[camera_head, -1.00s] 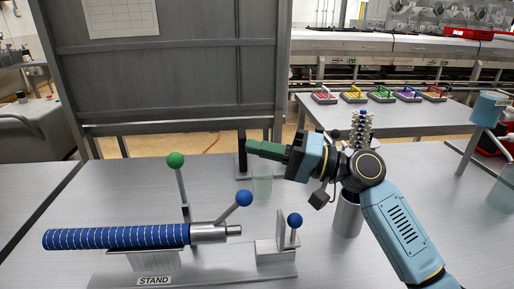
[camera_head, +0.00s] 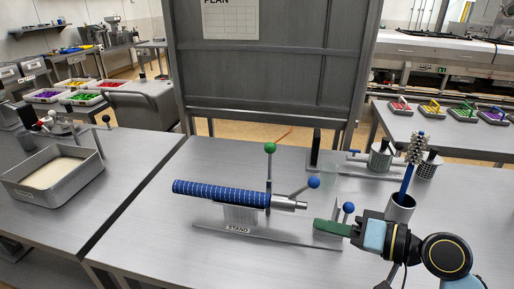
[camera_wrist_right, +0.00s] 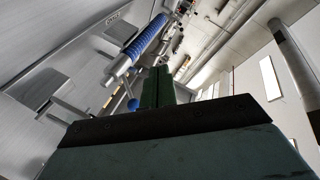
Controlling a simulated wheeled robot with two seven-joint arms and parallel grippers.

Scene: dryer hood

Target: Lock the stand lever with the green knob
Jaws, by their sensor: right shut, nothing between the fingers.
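The stand (camera_head: 281,238) is a metal plate labelled STAND on the table. It carries a blue striped roller (camera_head: 220,193) with a bare metal end. The green knob (camera_head: 270,148) tops an upright lever rod (camera_head: 269,170) behind the roller. A blue knob (camera_head: 313,182) sits on a slanted lever at the roller's metal end. Another blue knob (camera_head: 348,207) stands at the plate's right end. My right gripper (camera_head: 318,226) is shut and empty, its green fingers pointing left by that right end, well away from the green knob. The wrist view shows its fingers (camera_wrist_right: 157,85) and the roller (camera_wrist_right: 150,38).
A metal cup (camera_head: 399,208) with a blue-handled brush stands behind my right arm. A dark board (camera_head: 270,60) rises behind the table. A tray (camera_head: 60,180) is on the left table. The stand's left side is clear.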

